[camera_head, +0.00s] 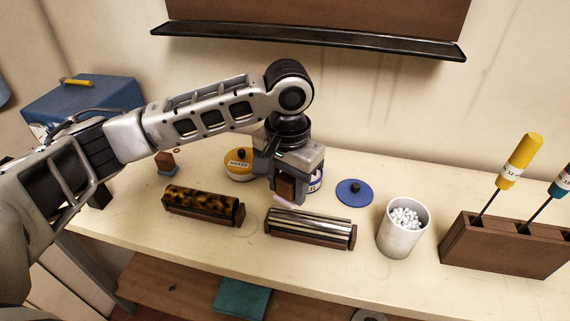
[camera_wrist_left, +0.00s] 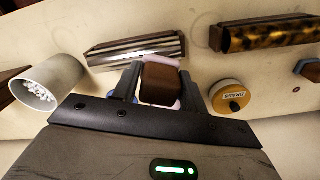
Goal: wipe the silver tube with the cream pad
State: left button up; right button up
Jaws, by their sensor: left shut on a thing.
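The silver tube (camera_head: 308,226) lies in a brown wooden cradle on the cream counter, and it also shows in the left wrist view (camera_wrist_left: 135,50). My left gripper (camera_head: 287,188) is shut on the brown wooden handle of a pad with a pale, pinkish-cream edge (camera_head: 283,202). The held pad (camera_wrist_left: 161,82) sits between the two fingers in the left wrist view. It is above and just behind the left end of the tube in the head view. I cannot tell whether it touches anything. My right gripper is not in view.
A mottled brown-gold tube (camera_head: 203,202) in a cradle lies to the left. A yellow tin (camera_head: 238,165), a partly hidden jar (camera_head: 316,182) and a blue lid (camera_head: 354,192) stand behind. A cup of white beads (camera_head: 402,235) and a wooden tool block (camera_head: 500,244) are right. A blue-based block (camera_head: 166,163) stands back left.

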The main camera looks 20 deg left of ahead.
pick_arm(q)
jog(key=shift+r, duration=2.25)
